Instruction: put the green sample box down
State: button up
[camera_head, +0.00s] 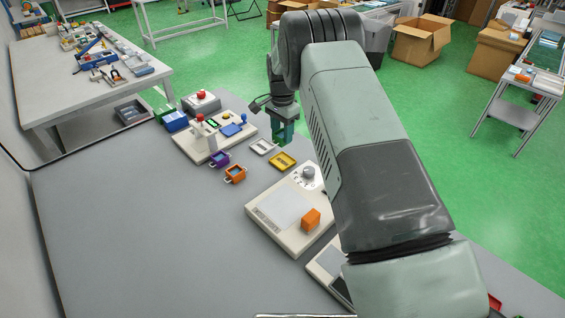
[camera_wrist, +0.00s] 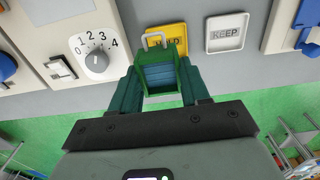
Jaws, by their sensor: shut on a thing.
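My gripper (camera_wrist: 161,85) is shut on the green sample box (camera_wrist: 160,76), which sits between its green fingers in the wrist view. The box has a pale loop handle at its far end. It covers part of a yellow tray (camera_wrist: 178,31), whose lettering is partly hidden. A white tray marked KEEP (camera_wrist: 227,33) lies to the right of it. In the head view my gripper (camera_head: 283,134) is just above the yellow tray (camera_head: 283,161) and right of the white tray (camera_head: 262,147). Whether the box touches anything below is not clear.
A dial device (camera_head: 268,218) with an orange block (camera_head: 311,219) on it stands in front. The grey table's left is clear.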

jog(key=shift+w+f, duration=0.15)
jog(key=shift+w, duration=0.65)
jog(key=shift+w+f, duration=0.1)
jog(key=shift+f, duration=0.25)
notch_tip(320, 180, down, 9)
jog(key=shift+f, duration=0.15)
jog(key=o, duration=1.1)
jog(key=shift+f, duration=0.15)
jog(key=shift+o, duration=0.2)
